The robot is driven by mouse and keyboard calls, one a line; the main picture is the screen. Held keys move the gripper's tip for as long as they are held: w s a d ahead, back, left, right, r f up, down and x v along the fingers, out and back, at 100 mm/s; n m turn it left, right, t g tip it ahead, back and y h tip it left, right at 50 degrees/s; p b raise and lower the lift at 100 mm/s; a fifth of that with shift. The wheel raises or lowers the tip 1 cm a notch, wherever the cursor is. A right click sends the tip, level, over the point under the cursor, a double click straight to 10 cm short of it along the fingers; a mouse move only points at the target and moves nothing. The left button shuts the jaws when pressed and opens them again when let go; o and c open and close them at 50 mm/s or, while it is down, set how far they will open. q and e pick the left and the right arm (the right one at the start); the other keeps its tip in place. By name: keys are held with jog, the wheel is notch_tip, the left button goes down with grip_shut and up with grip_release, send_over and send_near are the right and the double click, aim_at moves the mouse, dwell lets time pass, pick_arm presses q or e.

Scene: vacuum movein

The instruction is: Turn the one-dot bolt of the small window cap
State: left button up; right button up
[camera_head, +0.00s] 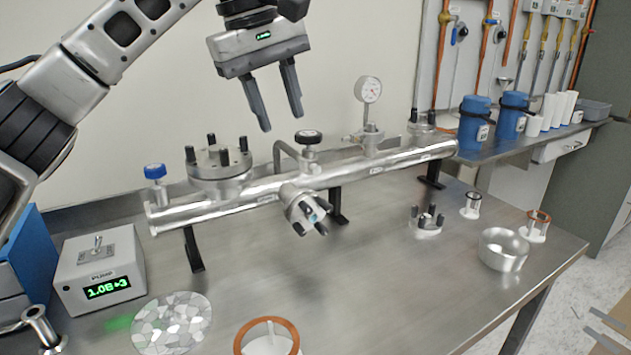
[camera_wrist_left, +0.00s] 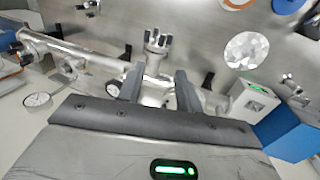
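The small window cap (camera_head: 303,207) sits on a short port at the front of the horizontal steel pipe (camera_head: 352,172). It faces forward and down, with dark bolts around a small teal-tinted window. It also shows in the left wrist view (camera_wrist_left: 156,44), beyond the fingertips. The dots on its bolts are too small to make out. My left gripper (camera_head: 282,123) is open and empty, fingers pointing down, above and behind the cap near the black knob (camera_head: 308,137). In the left wrist view the fingers (camera_wrist_left: 160,82) are apart. My right gripper is out of view.
A large bolted flange (camera_head: 218,170), blue knob (camera_head: 155,171) and gauge (camera_head: 368,89) rise from the pipe. The pump box (camera_head: 98,270), faceted disc (camera_head: 171,324), copper ring (camera_head: 267,330) and metal bowl (camera_head: 503,249) are on the bench. Bench space before the cap is clear.

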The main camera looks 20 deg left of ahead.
aim_at(307, 207)
pick_arm(q)
jog(key=x, duration=0.5)
jog(key=b+x, duration=0.1)
jog(key=x, duration=0.4)
jog(key=s+b+x, duration=0.1)
jog(key=x, duration=0.3)
jog(key=shift+f, duration=0.5)
grip_shut()
